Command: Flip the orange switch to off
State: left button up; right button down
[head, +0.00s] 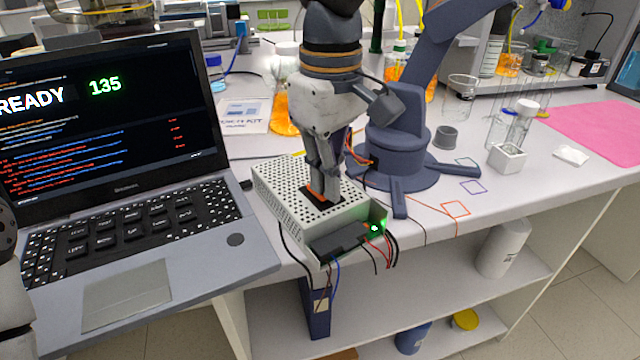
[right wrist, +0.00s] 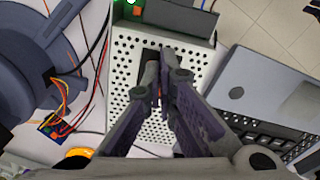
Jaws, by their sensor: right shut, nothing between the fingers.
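The orange switch (head: 316,189) sits in a dark recess on top of a white perforated power box (head: 275,188). My right gripper (head: 326,198) points down over the box with its fingers together, nothing between them. Its tips are at the switch recess and cover most of the switch, so its tilt cannot be told. In the right wrist view the closed fingertips (right wrist: 158,78) reach into the dark slot of the perforated top (right wrist: 122,85). Whether they touch the switch is unclear. A green light (head: 375,228) glows on the box's front end. My left gripper's fingers do not show.
An open laptop (head: 180,270) showing READY and 135 stands left of the box. A blue-grey small robot arm (head: 400,150) stands close on the right. Wires (head: 385,250) hang off the box at the bench's front edge. Flasks (head: 283,110) stand behind.

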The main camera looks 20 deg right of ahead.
jog(key=shift+f, duration=0.25)
jog(key=shift+r, duration=3.55)
